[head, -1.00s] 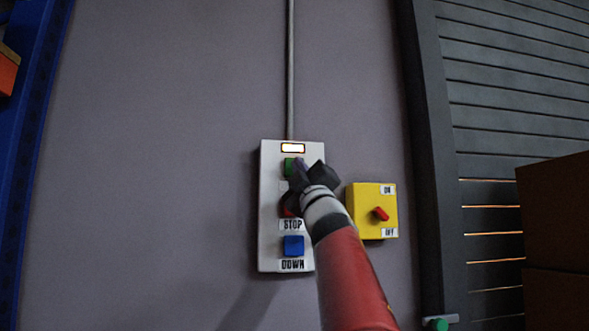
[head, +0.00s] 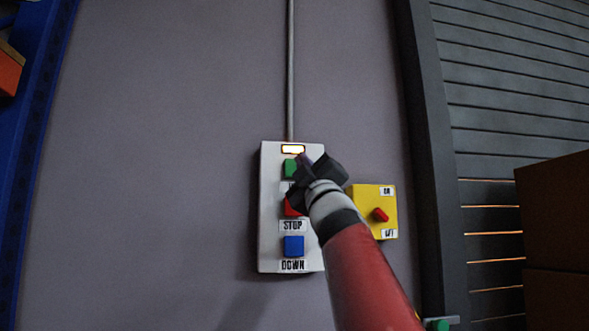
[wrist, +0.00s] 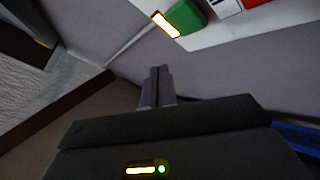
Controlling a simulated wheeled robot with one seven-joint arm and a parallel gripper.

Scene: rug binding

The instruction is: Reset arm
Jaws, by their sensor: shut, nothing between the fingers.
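My gripper (head: 303,160) is in front of the upper right part of a white control panel (head: 270,210) on the wall. In the wrist view my gripper (wrist: 157,72) has its two fingers together with nothing between them, and the panel (wrist: 230,22) lies beyond their tips. The panel has a lit indicator (head: 292,149), a green button (head: 289,169), a red button (head: 290,208) partly hidden by my gripper, and a blue button (head: 293,246). The labels STOP and DOWN are readable.
A yellow switch box (head: 388,225) with a red knob (head: 380,215) is close on the right of my arm. A dark slatted shutter (head: 510,100) and brown boxes (head: 555,220) stand further right. A blue upright (head: 40,130) is at the left.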

